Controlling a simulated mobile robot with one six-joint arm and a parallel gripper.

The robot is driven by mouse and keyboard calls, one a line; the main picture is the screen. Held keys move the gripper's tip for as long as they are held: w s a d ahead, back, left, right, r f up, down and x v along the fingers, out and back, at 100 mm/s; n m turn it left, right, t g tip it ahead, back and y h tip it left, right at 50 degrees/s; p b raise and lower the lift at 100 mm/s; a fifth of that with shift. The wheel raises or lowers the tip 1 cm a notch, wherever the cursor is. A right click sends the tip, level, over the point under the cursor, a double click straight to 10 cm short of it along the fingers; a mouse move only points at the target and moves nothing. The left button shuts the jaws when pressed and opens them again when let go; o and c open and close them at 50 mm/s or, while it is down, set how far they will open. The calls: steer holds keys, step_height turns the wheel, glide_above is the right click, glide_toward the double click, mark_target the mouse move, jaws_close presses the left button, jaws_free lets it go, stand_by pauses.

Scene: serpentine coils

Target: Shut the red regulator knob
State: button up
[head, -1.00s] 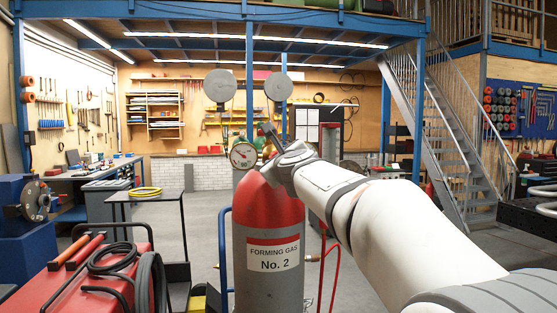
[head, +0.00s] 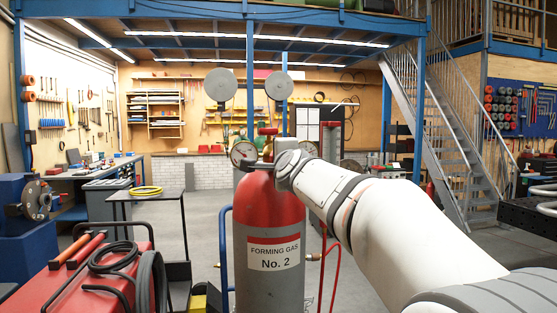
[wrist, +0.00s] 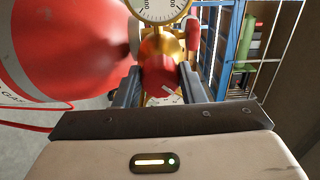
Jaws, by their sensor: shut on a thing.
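The red regulator knob (wrist: 160,78) shows in the wrist view between my gripper's two fingers (wrist: 159,82), just under the brass regulator body (wrist: 160,46). A pale line shows on its face. My gripper is shut on it, one finger on each side. In the head view my gripper (head: 258,167) is beside the regulator at the top of the forming gas cylinder (head: 268,220), fingers pointing left. The knob cannot be made out there. A round gauge (head: 243,153) stands just above the fingers; a dial (wrist: 159,8) also shows in the wrist view.
Another red knob (head: 267,131) sits above the cylinder top. The cylinder's red shoulder (wrist: 70,45) is close on the left in the wrist view. A red cart (head: 85,280) with black hoses stands at the front left. A small table (head: 150,197) stands behind it.

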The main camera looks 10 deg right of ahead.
steer(key=shift+f+n, duration=0.15)
steer(key=shift+n, duration=2)
steer(key=shift+f+n, duration=0.1)
steer(key=shift+n, duration=2.05)
steer(key=o, duration=1)
steer(key=shift+s+r, duration=0.1)
steer(key=shift+s, duration=0.05)
steer(key=s, duration=0.7)
steer(key=shift+s, duration=0.3)
